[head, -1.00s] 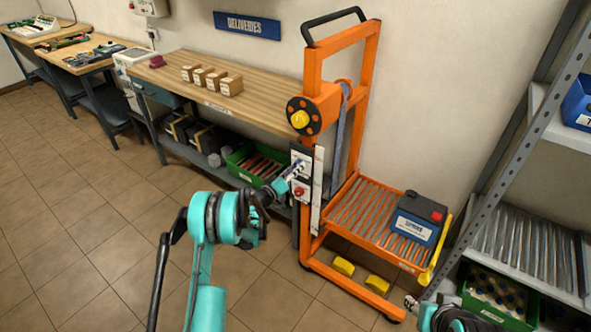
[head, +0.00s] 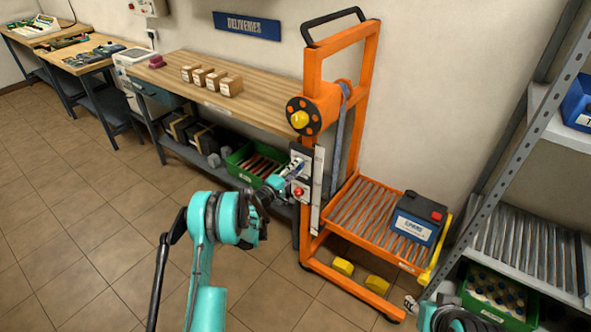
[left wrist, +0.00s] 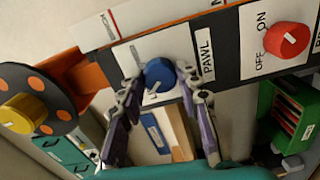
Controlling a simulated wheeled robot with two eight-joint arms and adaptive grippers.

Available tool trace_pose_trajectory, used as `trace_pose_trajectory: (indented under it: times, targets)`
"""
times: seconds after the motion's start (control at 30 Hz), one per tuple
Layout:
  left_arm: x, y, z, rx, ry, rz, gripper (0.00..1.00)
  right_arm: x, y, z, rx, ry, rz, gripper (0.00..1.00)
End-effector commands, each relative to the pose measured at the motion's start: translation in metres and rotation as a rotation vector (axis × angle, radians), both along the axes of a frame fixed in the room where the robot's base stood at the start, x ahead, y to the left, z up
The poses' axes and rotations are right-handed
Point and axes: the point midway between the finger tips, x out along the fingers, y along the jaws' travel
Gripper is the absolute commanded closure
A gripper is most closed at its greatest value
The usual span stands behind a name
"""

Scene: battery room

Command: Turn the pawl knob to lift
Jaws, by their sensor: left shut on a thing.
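The blue pawl knob (left wrist: 160,75) sits on a white and dark plate marked PAWL in the left wrist view. My left gripper (left wrist: 161,84) has one finger on each side of it and is shut on it. Lettering beside the knob is partly covered by the fingers, so I cannot read its setting. In the head view my left gripper (head: 291,174) reaches the control plate (head: 301,155) on the orange lift's post, and hides the knob there.
A red OFF/ON knob (left wrist: 287,40) is close beside the pawl knob. A yellow-centred crank wheel (head: 300,118) is above the plate. A battery (head: 418,217) rests on the lift's roller platform (head: 358,205). A workbench (head: 235,105) stands behind left; open floor lies in front.

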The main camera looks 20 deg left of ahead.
Motion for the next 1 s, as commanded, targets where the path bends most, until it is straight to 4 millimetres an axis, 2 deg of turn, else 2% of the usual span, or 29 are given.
trace_pose_trajectory:
  times: [0.3,0.77,0.8,0.87,0.9,1.0]
  targets:
    - [0.0001,0.0007,0.0001,-0.091,0.033,0.002,0.96,0.0000,0.0000,0.0000,0.000,0.000,0.000,0.60]
    - [0.0001,0.0007,0.0000,-0.104,0.038,0.001,0.96,0.0000,0.0000,0.0000,0.000,0.000,0.000,0.60]
    - [0.0000,0.0006,0.0000,-0.104,0.038,0.001,0.64,0.0000,0.0000,0.0000,0.000,0.000,0.000,0.60]
    - [0.0000,0.0006,0.0000,-0.103,0.037,0.001,0.48,0.0000,0.0000,0.0000,0.000,0.000,0.000,0.60]
    - [0.0000,0.0006,0.0000,-0.103,0.037,0.001,0.46,0.0000,0.0000,0.0000,0.000,0.000,0.000,0.60]
    - [0.0001,0.0005,0.0000,-0.103,0.037,0.001,0.46,0.0000,0.0000,0.0000,0.000,0.000,0.000,0.60]
